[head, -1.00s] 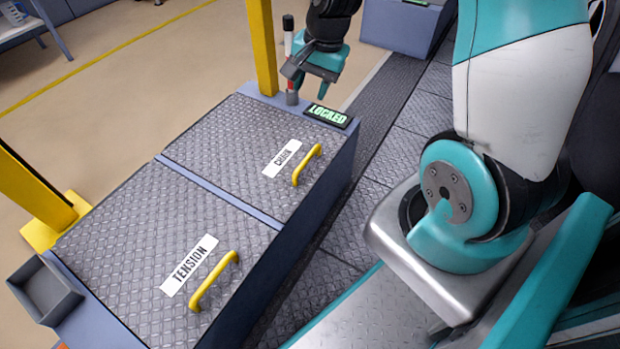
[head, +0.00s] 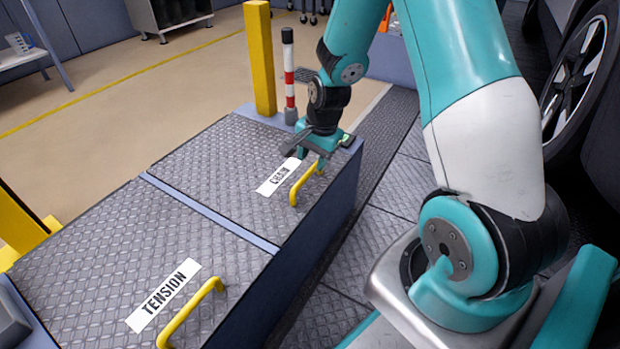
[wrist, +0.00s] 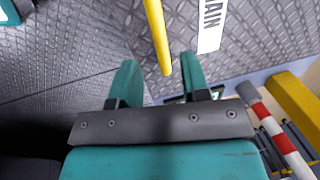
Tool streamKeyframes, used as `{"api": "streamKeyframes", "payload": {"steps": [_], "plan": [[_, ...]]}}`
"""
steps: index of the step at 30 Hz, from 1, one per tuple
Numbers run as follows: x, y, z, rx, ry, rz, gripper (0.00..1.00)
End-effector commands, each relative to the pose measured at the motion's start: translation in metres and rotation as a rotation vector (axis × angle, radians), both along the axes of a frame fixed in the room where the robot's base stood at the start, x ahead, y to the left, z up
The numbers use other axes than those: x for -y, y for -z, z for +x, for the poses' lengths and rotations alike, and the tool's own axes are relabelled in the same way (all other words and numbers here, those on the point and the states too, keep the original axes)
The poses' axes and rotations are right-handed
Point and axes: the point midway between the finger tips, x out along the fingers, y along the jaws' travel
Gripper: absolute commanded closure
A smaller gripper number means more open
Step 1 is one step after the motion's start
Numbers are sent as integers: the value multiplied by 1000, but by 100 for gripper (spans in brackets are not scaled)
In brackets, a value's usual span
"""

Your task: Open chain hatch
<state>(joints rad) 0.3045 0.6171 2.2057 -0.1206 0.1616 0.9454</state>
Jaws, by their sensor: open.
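The chain hatch (head: 215,160) is a grey diamond-plate lid lying flat and closed on the blue-grey housing. It bears a white CHAIN label (head: 277,178) and a yellow handle (head: 306,184) near its right edge. My gripper (head: 311,166) is open and sits right at the far end of that handle. In the wrist view, my fingers (wrist: 161,68) are apart, and the handle (wrist: 157,35) runs into the gap between their tips. I cannot tell whether they touch it. The lock display (head: 347,140) is mostly hidden behind my gripper.
The TENSION hatch (head: 110,265) is closed nearer me, with its own yellow handle (head: 190,313). A yellow post (head: 260,60) and a red-and-white post (head: 289,80) stand beyond the chain hatch. A car wheel (head: 578,75) is at the upper right.

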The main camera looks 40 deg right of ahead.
Motion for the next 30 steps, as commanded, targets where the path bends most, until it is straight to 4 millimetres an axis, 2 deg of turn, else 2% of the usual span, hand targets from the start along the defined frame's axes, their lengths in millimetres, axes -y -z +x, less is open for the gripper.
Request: {"api": "streamKeyframes", "payload": {"steps": [1,6,11,19,20,24,25,30], "plan": [[-1,16,2,-1,-1,0,58],[-2,36,6,-1,0,0,58],[-3,43,8,1,0,-1,58],[-3,43,8,1,-1,-1,58],[-3,43,8,1,-1,-1,62],[-3,43,8,1,-1,0,95],[-3,43,8,1,-1,0,100],[-3,42,8,0,0,0,100]]}}
